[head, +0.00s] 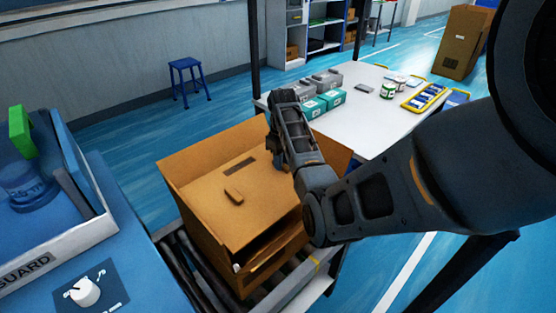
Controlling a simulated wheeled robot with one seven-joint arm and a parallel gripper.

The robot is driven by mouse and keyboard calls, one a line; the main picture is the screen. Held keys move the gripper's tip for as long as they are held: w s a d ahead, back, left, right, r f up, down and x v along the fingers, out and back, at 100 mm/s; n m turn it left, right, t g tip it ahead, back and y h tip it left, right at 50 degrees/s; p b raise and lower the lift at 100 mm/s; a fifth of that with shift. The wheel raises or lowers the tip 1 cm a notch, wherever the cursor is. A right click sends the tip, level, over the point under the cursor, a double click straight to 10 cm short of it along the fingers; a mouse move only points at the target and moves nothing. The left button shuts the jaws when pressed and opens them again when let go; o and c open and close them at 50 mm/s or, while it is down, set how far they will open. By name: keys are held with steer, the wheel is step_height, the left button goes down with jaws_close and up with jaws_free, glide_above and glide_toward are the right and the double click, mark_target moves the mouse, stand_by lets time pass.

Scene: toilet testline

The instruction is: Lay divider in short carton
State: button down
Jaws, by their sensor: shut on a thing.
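The short carton (205,243) is an open brown box on a roller conveyor, with raised walls at the back and left. The divider (215,203) is a flat tan panel inside the carton's walls, with a dark strip and a small raised tan block on top. A dark gap shows below its near right edge, and I cannot tell whether it rests level. My gripper (279,167) points down over the divider's far right part and is shut on the divider. Its fingertips and the carton's right side are partly hidden by my arm.
The conveyor rollers (185,268) run under the carton. A blue bench (130,235) with a white-edged bin stands close on the left. A white table (370,122) with teal and grey boxes stands behind on the right. A blue stool (188,70) stands farther back.

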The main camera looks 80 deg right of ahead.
step_height(320, 180, down, 11)
steer(key=b, duration=0.4)
steer(key=shift+r, duration=0.15)
steer(key=shift+s+f, duration=0.1)
steer(key=shift+f, duration=0.25)
stand_by(1.0)
steer(key=c, duration=0.9)
jaws_free()
steer(key=shift+r, duration=3.95)
